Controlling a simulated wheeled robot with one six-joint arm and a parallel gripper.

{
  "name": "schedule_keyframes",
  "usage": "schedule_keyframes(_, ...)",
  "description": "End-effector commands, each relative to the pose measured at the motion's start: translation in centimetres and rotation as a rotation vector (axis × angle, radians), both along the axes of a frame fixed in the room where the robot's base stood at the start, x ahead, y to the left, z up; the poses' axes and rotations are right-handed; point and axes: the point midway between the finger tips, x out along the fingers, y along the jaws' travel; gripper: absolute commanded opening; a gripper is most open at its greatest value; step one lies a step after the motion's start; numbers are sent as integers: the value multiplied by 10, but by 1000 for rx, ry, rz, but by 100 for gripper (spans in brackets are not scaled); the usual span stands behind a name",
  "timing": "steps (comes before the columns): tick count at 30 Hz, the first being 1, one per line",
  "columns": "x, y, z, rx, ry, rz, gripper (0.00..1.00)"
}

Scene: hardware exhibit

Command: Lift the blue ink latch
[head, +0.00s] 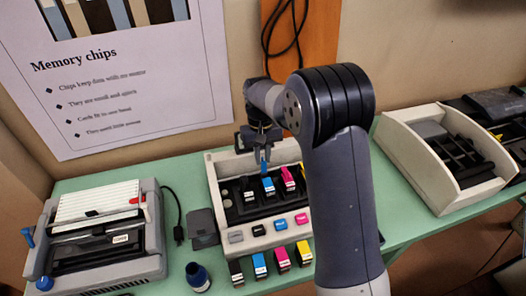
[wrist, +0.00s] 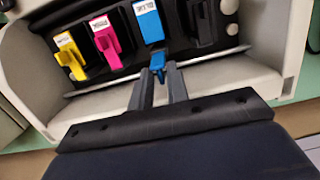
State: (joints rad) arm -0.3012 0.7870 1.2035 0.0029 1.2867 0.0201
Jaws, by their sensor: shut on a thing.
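The blue ink latch (wrist: 158,63) is a small blue tab at the near end of the blue cartridge (wrist: 149,22) in the wrist view. My gripper (wrist: 159,75) is shut on this latch, its two dark fingers on either side of it. In the head view my gripper (head: 260,147) points down over the pale printer tray (head: 216,178), with the latch (head: 265,166) between its fingertips, above the blue cartridge (head: 268,186). The fingers partly hide the latch.
In the wrist view, a magenta cartridge (wrist: 105,38) and a yellow cartridge (wrist: 70,55) are left of the blue one, a black cartridge (wrist: 200,25) right. Another printer (head: 98,240) stands left.

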Motion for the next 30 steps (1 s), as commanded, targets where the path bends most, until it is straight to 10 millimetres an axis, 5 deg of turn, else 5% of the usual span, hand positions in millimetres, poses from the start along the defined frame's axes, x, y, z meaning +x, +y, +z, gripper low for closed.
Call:
schedule_keyframes(8,1,0,0,1,-3,0,0)
schedule_keyframes(9,1,0,0,1,-3,0,19)
schedule_keyframes(12,1,0,0,1,-3,0,27)
schedule_keyframes(20,1,0,2,1,-2,0,27)
schedule_keyframes(30,8,2,55,2,-7,0,27)
